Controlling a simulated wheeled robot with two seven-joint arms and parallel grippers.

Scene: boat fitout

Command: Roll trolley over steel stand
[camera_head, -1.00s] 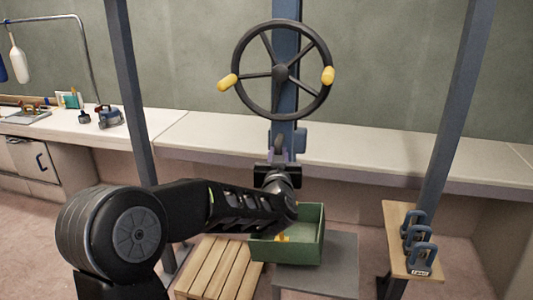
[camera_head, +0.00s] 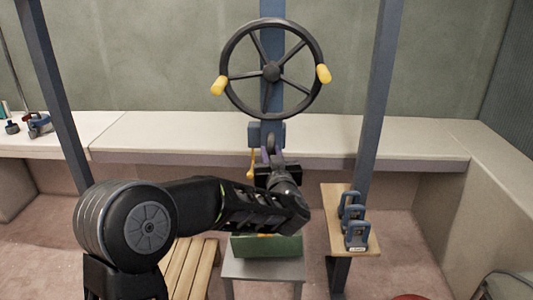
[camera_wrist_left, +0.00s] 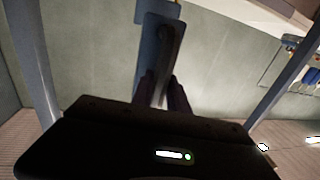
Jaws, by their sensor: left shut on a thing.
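My left gripper (camera_head: 268,151) is shut on the grey handle of the blue trolley block (camera_head: 266,133), below the spoked handwheel (camera_head: 270,72). In the left wrist view the dark fingers (camera_wrist_left: 163,92) close around the handle, in front of the trolley's blue plate (camera_wrist_left: 150,35). A green crate (camera_head: 266,246) shows low in the middle, lined up over the grey steel stand (camera_head: 262,269). My arm hides its upper part, and I cannot tell whether it touches the stand. A yellow part (camera_head: 252,163) hangs beside the gripper. My right gripper is not in view.
A slatted wooden pallet (camera_head: 190,268) lies left of the stand. A long pale bench (camera_head: 400,137) runs behind. Floor shows right of the shelf.

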